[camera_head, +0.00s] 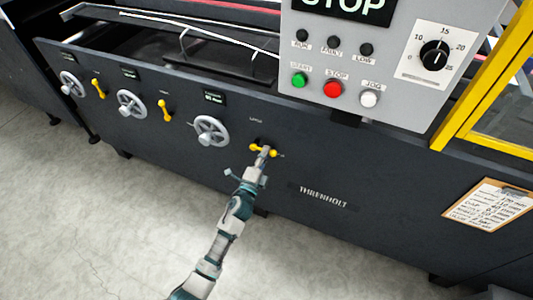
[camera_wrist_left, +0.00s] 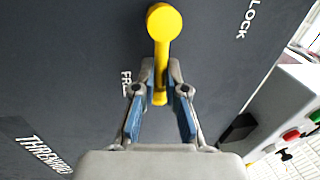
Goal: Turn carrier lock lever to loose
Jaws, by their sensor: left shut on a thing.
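The yellow lever (camera_head: 254,148) sits on the dark front panel of the machine, right of the rightmost handwheel. A "LOCK" label is at the upper right and a partly hidden label starting "FR" is beside the left finger. My right gripper is out of view.
Two more yellow levers (camera_head: 166,110) (camera_head: 98,88) and grey handwheels (camera_head: 211,130) line the panel to the left. A control box (camera_head: 375,60) with buttons and a dial overhangs above right. A clipboard (camera_head: 488,204) hangs at right. The floor in front is clear.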

